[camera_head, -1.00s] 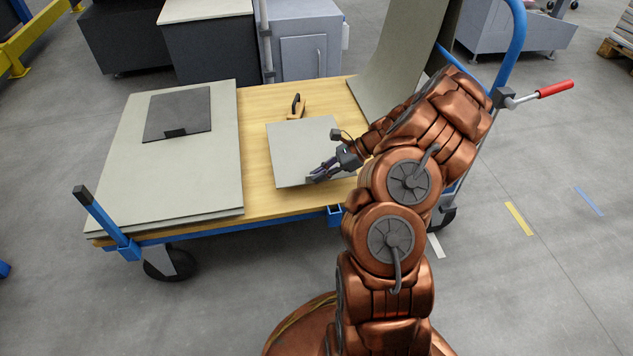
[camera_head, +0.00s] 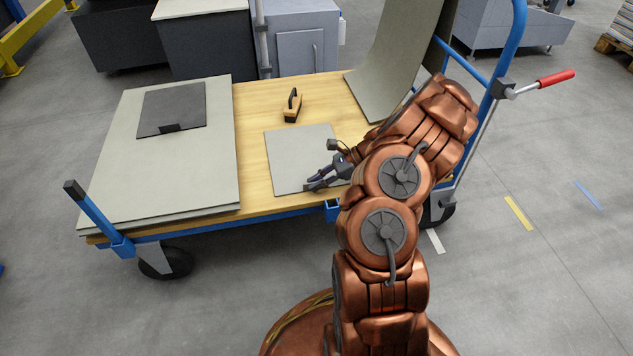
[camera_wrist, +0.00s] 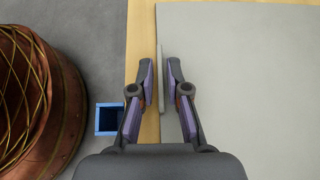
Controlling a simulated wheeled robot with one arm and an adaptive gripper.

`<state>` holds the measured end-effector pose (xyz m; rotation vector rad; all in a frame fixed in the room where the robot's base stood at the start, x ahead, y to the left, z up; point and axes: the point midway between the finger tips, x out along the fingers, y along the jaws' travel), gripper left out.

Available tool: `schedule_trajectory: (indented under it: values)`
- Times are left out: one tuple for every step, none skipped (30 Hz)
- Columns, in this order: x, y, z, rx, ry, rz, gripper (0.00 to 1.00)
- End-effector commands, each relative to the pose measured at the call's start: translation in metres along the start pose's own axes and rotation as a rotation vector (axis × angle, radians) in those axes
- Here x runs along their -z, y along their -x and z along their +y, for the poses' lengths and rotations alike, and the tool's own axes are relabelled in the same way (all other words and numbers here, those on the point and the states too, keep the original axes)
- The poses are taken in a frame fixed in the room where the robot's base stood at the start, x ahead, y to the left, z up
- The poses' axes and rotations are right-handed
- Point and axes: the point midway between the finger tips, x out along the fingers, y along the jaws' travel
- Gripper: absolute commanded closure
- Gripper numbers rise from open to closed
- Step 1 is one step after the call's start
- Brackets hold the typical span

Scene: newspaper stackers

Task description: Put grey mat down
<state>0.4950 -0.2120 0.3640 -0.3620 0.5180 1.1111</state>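The grey mat (camera_head: 300,150) is a light grey square sheet lying flat on the wooden deck of the cart (camera_head: 255,150), right of the middle. In the wrist view the mat (camera_wrist: 250,80) fills the right side, with its edge running along the wood strip. My gripper (camera_head: 312,184) is at the mat's near edge. In the wrist view its fingers (camera_wrist: 161,80) stand slightly apart on either side of a thin upright grey tab (camera_wrist: 161,82) at the mat's edge. Small gaps show between the tab and both fingers.
A large pale sheet stack (camera_head: 200,170) with a dark mat (camera_head: 172,108) on top covers the deck's left. A wooden block with a black handle (camera_head: 292,108) stands just behind the grey mat. A curved grey sheet (camera_head: 395,60) leans at the right beside the blue cart handle (camera_head: 515,50).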

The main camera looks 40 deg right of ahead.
Motion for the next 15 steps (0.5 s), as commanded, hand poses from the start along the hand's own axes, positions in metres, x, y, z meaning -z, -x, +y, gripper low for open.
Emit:
schedule_trajectory:
  values:
    - [0.0001, -0.0001, 0.0, 0.0, 0.0, 0.0, 0.77]
    - [0.0001, -0.0001, 0.0, 0.0, 0.0, 0.0, 0.73]
    - [0.0002, -0.0001, 0.0001, 0.0, 0.0, 0.0, 0.69]
    - [0.0002, -0.0001, 0.0001, 0.0, 0.0, 0.0, 0.69]
    - [0.0002, -0.0001, 0.0001, 0.0, 0.0, 0.0, 0.69]
    - [0.0002, -0.0001, 0.0001, 0.0, 0.0, 0.0, 0.69]
    - [0.0001, -0.0001, 0.0001, 0.0, 0.0, 0.0, 0.69]
    - [0.0002, -0.0001, 0.0001, 0.0, 0.0, 0.0, 0.69]
    - [0.0002, -0.0001, 0.0001, 0.0, 0.0, 0.0, 0.69]
    - [0.0002, -0.0001, 0.0001, 0.0, 0.0, 0.0, 0.69]
    - [0.0002, -0.0001, 0.0001, 0.0, 0.0, 0.0, 0.69]
    - [0.0, 0.0, 0.0001, 0.0, 0.0, 0.0, 0.69]
    - [-0.0002, 0.0002, 0.0001, 0.0, 0.0, 0.0, 0.69]
    - [-0.0007, 0.0005, 0.0001, 0.0, 0.0, 0.0, 0.69]
    - [-0.0017, 0.0033, 0.0, 0.001, 0.0, 0.0, 0.69]
